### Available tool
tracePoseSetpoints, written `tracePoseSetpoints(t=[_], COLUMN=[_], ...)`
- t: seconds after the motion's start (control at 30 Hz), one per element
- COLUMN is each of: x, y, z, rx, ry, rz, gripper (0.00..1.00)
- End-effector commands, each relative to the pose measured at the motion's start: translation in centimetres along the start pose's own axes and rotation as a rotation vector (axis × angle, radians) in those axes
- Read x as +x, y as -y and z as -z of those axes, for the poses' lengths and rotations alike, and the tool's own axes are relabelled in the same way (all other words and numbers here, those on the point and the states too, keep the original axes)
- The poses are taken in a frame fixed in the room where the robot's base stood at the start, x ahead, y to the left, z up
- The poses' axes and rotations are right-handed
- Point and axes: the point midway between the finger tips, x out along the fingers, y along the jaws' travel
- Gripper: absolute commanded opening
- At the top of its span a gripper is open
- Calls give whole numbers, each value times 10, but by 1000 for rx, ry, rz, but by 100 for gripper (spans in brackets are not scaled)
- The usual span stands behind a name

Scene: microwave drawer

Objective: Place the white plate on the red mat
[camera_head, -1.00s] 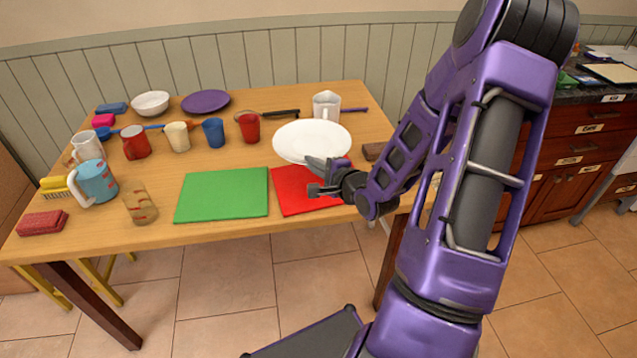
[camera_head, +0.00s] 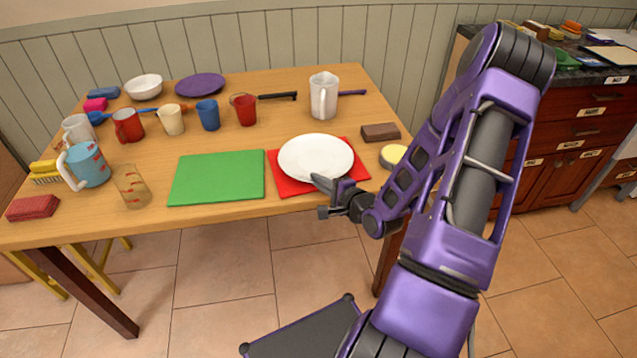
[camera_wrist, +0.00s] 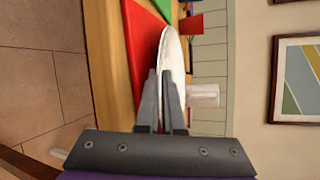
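The white plate (camera_head: 316,155) is level over the red mat (camera_head: 290,186) in the head view, covering its middle. Red shows around the plate's left, front and right sides. Whether the plate touches the mat or is just above it, I cannot tell. My gripper (camera_head: 325,192) is at the plate's front rim, with its fingers closed on the rim. In the wrist view, the plate (camera_wrist: 175,60) shows edge-on at my gripper's fingertips (camera_wrist: 160,75), with the red mat (camera_wrist: 146,45) beside it.
A green mat (camera_head: 217,177) lies left of the red mat. A clear measuring jug (camera_head: 323,96) stands behind the plate. A brown block (camera_head: 380,132) and a round yellow-and-white item (camera_head: 392,156) are to the right. Several cups and bowls fill the left and back of the table.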

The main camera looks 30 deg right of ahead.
Motion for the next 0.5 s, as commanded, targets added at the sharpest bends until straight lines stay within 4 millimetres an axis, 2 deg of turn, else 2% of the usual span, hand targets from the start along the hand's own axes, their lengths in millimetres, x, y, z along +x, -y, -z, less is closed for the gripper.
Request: tracePoseSetpoints(t=[0.3,0.33,0.4,0.5], x=[1,1,0,0], y=[-1,-1,-1,-1], z=[1,1,1,1], rx=[-3,-2,-2,-2], ry=[1,0,0,0], rz=[4,2,1,1], gripper=[0,8,17,17])
